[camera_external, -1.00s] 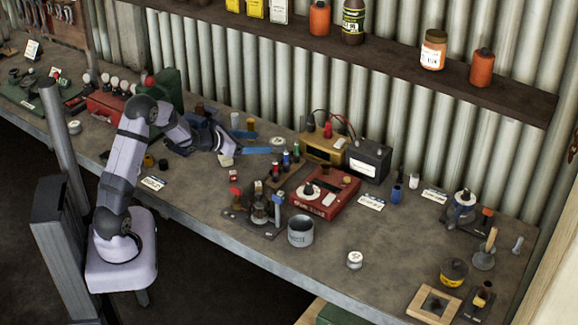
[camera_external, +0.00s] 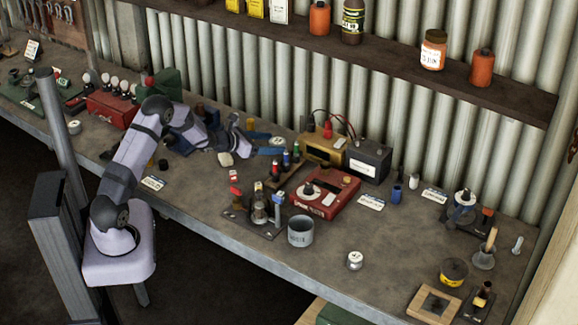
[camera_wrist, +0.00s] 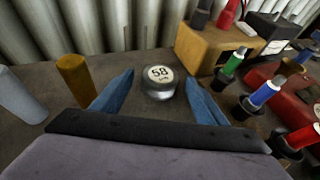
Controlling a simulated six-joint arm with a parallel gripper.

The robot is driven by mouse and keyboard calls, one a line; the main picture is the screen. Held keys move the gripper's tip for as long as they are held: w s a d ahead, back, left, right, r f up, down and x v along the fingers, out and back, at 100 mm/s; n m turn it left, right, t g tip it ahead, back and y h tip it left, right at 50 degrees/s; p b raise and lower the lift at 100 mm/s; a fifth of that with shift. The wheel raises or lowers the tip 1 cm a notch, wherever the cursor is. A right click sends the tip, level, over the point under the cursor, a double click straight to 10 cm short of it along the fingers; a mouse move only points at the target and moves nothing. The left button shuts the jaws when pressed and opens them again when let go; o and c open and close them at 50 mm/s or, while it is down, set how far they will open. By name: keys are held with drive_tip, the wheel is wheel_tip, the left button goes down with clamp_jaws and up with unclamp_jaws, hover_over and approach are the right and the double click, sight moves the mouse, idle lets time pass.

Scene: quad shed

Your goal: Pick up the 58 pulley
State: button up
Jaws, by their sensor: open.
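The 58 pulley (camera_wrist: 158,82) is a small round metal piece with a white top marked 58. In the wrist view it stands on the bench between the two blue fingers of my gripper (camera_wrist: 162,92), slightly beyond their middle, with a gap visible on both sides. In the external view the pulley (camera_external: 277,142) shows only as a small pale top near the fingers, partly hidden by them. My gripper (camera_external: 262,146) is open, low over the bench and pointing toward the back wall.
An ochre cylinder (camera_wrist: 78,80) stands close by the left finger, with a grey one (camera_wrist: 18,95) further left. Colored screwdriver-like handles (camera_wrist: 263,95) stand in a rack at right. A yellow-brown box (camera_wrist: 212,50) is behind, right. The corrugated wall (camera_wrist: 120,22) closes the back.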

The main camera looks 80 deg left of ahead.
sight(273, 142)
drive_tip(key=shift+w+a+f, duration=0.15)
drive_tip(key=shift+w+f, duration=0.15)
drive_tip(key=shift+w, duration=0.25)
drive_tip(key=c, duration=1.3)
drive_tip(key=shift+o, duration=0.2)
drive_tip(key=shift+r, duration=0.1)
wheel_tip(273, 142, up, 10)
drive_tip(key=shift+b, duration=0.65)
